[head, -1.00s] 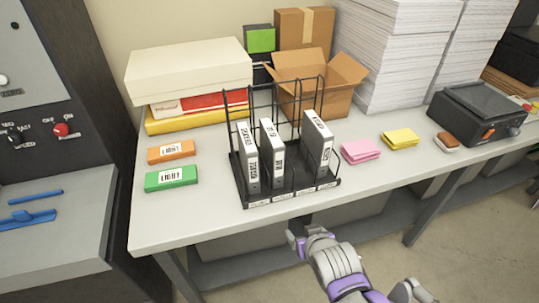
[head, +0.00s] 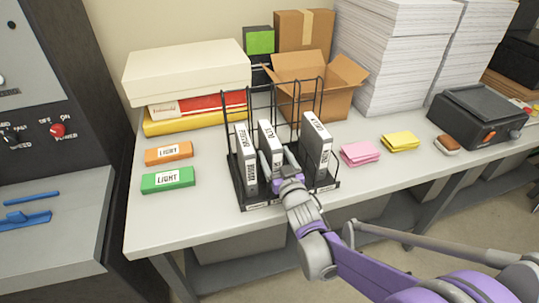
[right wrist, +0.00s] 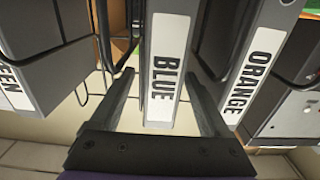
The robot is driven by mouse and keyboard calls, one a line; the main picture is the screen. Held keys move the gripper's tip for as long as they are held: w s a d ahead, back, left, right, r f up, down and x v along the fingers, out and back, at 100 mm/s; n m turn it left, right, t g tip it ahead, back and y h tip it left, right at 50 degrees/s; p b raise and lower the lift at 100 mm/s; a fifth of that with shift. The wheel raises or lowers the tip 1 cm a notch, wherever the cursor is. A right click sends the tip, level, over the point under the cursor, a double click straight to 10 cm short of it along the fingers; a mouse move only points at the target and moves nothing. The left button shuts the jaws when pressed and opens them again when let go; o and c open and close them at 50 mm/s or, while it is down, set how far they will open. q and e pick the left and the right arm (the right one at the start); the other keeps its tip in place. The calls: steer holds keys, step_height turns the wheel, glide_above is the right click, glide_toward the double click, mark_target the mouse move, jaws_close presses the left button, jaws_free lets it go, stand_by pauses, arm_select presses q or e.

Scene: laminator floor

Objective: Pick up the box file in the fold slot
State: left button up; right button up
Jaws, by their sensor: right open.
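Three grey box files with white labels stand upright in a black wire rack (head: 258,205) on the table. The middle file (head: 268,134) reads BLUE in the right wrist view (right wrist: 163,70). The file labelled ORANGE (right wrist: 253,65) and the one ending in EEN (right wrist: 45,50) flank it there. The rack's small slot labels are too small to read, so I cannot tell which is the fold slot. My right gripper (head: 278,165) is open, with its fingers (right wrist: 160,92) on either side of the BLUE file. Small gaps show beside it. My left gripper is out of view.
An orange box (head: 169,153) and a green box (head: 168,180) lie left of the rack. Pink pads (head: 360,153) and yellow pads (head: 400,142) lie to its right. An open carton (head: 320,95) stands behind. The table's front strip is bare at left.

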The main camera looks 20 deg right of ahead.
steer(key=w+p, duration=0.1)
steer(key=w, duration=0.4)
steer(key=shift+a+r, duration=0.1)
steer(key=shift+a, duration=0.05)
jaws_close()
